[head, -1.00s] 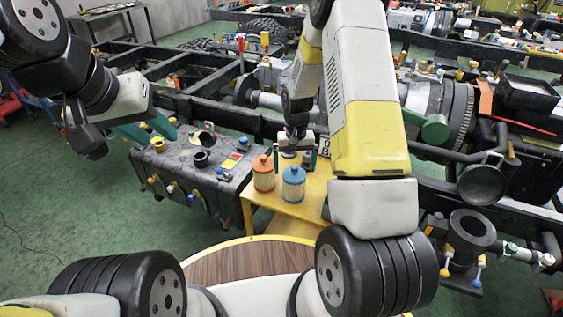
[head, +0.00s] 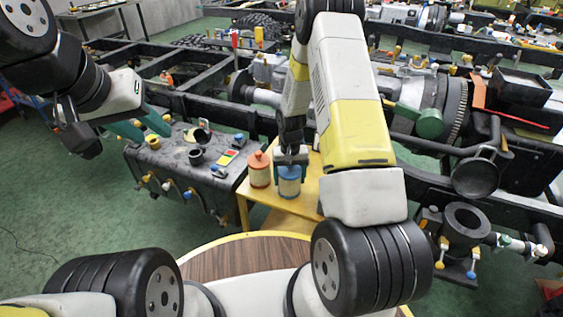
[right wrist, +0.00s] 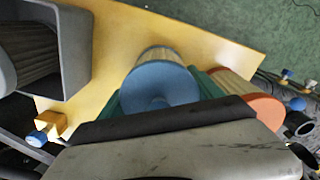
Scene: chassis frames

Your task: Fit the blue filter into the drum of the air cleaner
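The blue filter (head: 289,186), a pale cylinder with a blue lid, stands upright on a small yellow table (head: 256,211). My right gripper (head: 290,169) is lowered over it, fingers on either side of the lid. In the right wrist view the lid (right wrist: 160,84) sits between the green fingers; whether they press on it I cannot tell. My left gripper (head: 151,132) is open and empty above a dark tank, far left of the filter.
An orange-lidded filter (head: 259,171) stands close left of the blue one. The dark tank (head: 187,168) with knobs is beside the table. A black open-topped flanged cylinder (head: 466,218) is at right.

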